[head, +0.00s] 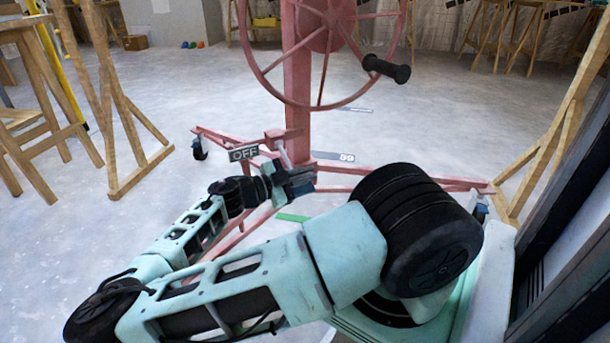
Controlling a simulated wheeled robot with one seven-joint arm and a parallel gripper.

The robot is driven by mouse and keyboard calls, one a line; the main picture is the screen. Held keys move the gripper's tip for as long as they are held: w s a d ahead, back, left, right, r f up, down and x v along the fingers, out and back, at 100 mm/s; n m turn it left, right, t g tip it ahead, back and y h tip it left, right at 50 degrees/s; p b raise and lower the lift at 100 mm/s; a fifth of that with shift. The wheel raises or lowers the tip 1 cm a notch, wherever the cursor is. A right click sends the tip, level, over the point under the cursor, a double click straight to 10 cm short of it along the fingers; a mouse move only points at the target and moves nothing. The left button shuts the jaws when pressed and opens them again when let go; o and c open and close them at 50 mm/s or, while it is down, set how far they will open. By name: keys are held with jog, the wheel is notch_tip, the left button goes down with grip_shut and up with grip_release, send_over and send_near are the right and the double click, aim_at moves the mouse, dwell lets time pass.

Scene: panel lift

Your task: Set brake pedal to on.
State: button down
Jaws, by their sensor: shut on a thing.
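The pink panel lift (298,95) stands in the middle of the head view, with an upright post and legs spreading over the floor. A dark sign reading OFF (243,154) sits low, left of the post. The brake pedal (283,154) is a small grey piece below a pink bracket at the post's foot, mostly hidden by my gripper. My gripper (291,180) is at the foot of the post, just right of and below the sign. Its jaws are shut on the pedal, though the contact itself is hard to see.
A large pink handwheel (330,103) with a black handle (386,69) is above my gripper. A caster (199,150) ends the left leg. Wooden trestles stand at left (128,130) and right (555,140). A dark panel edge is at far right. Open floor (440,120) lies behind the lift.

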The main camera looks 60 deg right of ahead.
jog(key=c, duration=1.5)
grip_release()
jog(key=shift+s+d+f, duration=0.1)
jog(key=shift+s+f, duration=0.2)
jog(key=shift+f, duration=0.05)
jog(key=shift+w+r, duration=0.1)
jog(key=p+v, duration=0.5)
jog(key=v, duration=1.2)
jog(key=shift+w, duration=0.1)
